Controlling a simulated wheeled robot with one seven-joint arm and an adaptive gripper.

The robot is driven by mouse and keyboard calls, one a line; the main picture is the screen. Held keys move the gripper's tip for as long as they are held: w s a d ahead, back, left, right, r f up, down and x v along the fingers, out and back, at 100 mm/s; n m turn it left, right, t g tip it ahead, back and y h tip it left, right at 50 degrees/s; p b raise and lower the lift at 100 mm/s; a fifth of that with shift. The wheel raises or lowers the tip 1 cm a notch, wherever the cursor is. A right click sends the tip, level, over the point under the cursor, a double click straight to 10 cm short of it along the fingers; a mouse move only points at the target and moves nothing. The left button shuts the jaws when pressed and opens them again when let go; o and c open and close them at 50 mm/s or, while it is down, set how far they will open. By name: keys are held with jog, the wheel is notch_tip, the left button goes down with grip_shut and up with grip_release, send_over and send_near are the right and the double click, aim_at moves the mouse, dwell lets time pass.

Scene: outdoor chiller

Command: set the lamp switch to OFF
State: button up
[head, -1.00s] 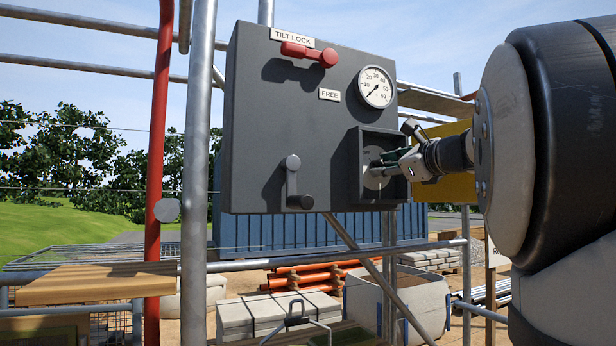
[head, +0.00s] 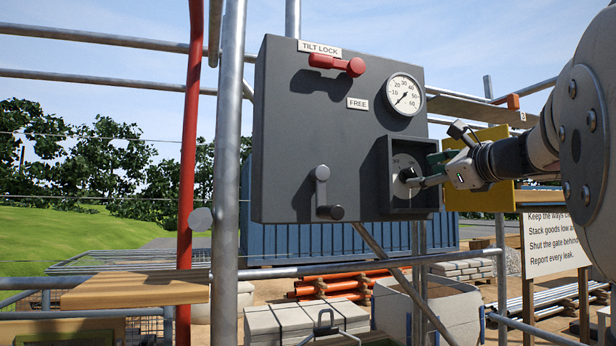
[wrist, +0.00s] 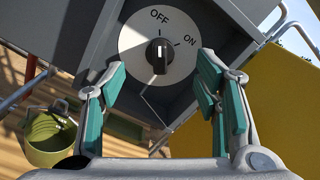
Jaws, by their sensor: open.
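The lamp switch is a black knob (wrist: 159,58) on a round white dial marked OFF and ON. In the wrist view its white line points up, roughly at OFF. The dial (head: 402,168) sits in a square recessed box (head: 411,209) at the lower right of the dark grey panel in the head view. My gripper (wrist: 161,72) is open, with one green-padded finger on each side of the knob and clear gaps to it. In the head view my gripper (head: 424,176) reaches into the box mouth from the right and partly hides the dial.
The panel (head: 285,130) also carries a red TILT LOCK handle (head: 337,65), a FREE label, a gauge (head: 404,95) and a grey crank (head: 323,193). Scaffold tubes (head: 228,150) stand left of it. A yellow board (head: 483,196) is behind my gripper. A green bucket (wrist: 50,138) stands below.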

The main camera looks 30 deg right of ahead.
jog(key=shift+v, duration=1.65)
